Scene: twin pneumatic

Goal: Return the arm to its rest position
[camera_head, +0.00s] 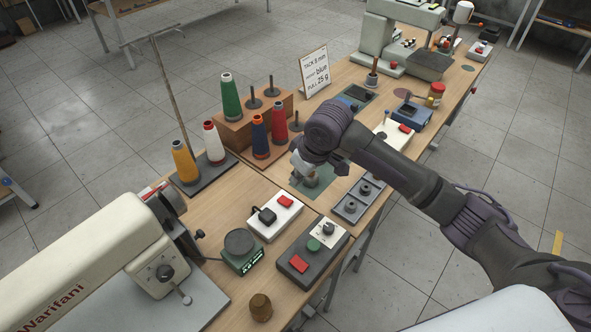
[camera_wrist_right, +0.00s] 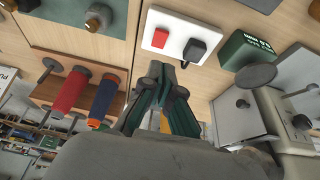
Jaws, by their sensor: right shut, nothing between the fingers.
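My right arm (camera_head: 395,165) reaches in from the right over the table. Its gripper (camera_head: 304,160) hangs above the table near the green mat (camera_head: 323,188); the wrist hides part of it. In the right wrist view the gripper (camera_wrist_right: 165,82) is shut with nothing between its fingers. A grey metal piece (camera_head: 312,181) sits on the green mat just below the gripper; it also shows at the top left of the right wrist view (camera_wrist_right: 98,17), apart from the fingers. My left gripper is in neither view.
Thread cones stand on a wooden stand (camera_head: 234,131) and a dark base (camera_head: 206,174) left of the gripper. A white switch box (camera_head: 262,228), green scale (camera_head: 243,262) and grey control box (camera_head: 300,272) lie nearer. A sewing machine (camera_head: 110,250) fills the lower left. Floor is clear at right.

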